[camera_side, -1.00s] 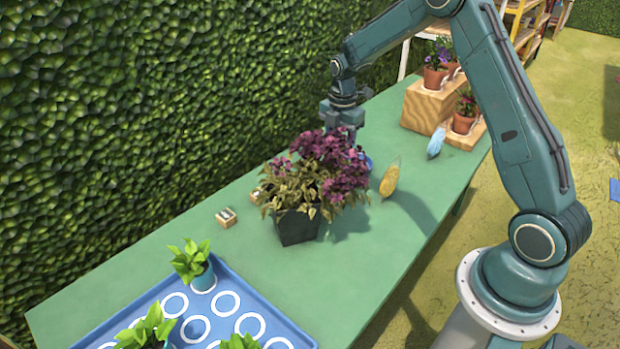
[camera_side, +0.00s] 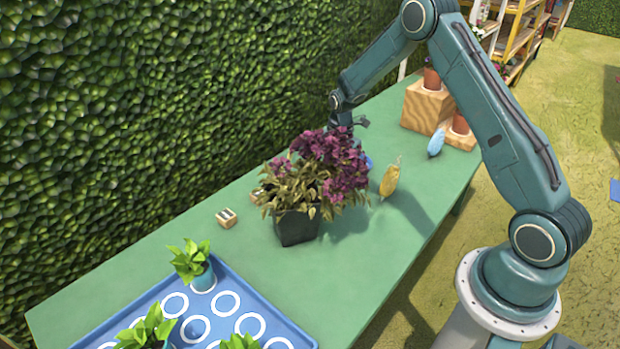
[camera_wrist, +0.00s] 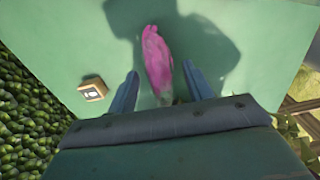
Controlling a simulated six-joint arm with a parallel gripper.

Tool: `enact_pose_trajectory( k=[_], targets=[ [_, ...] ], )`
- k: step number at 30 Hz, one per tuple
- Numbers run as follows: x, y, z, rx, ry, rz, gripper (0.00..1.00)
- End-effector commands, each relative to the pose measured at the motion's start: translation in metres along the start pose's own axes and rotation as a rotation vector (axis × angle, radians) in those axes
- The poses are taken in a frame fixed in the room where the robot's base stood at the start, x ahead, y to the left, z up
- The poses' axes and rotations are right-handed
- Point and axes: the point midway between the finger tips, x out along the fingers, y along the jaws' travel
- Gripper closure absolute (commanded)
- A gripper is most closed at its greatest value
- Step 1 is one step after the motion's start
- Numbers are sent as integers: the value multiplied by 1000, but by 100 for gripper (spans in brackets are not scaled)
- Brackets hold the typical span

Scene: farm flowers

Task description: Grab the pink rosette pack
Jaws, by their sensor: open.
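The pink rosette pack (camera_wrist: 157,62) lies on the green table in the wrist view, a narrow pink shape with a paler lower end. My gripper (camera_wrist: 160,80) is open, with one finger on each side of the pack's lower part. I cannot tell how far above the table the fingers are. In the side view the pack and my fingertips are hidden behind the potted purple-flowered plant (camera_side: 330,165); only my wrist shows above it.
A wooden block with a label (camera_wrist: 93,90) sits left of my gripper. In the side view, a yellow pack (camera_side: 390,180) and a blue pack (camera_side: 436,143) are on the table. A blue tray (camera_side: 255,297) with seedlings stands in front. A hedge (camera_side: 150,100) borders the left.

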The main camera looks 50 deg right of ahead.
Motion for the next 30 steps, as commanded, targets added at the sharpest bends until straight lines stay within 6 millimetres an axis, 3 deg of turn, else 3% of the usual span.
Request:
enact_pose_trajectory(
  k=[15, 30],
  targets=[
    [48, 1, -2, 1, 1, -1, 49],
    [50, 1, -2, 1, 1, -1, 49]
  ],
)
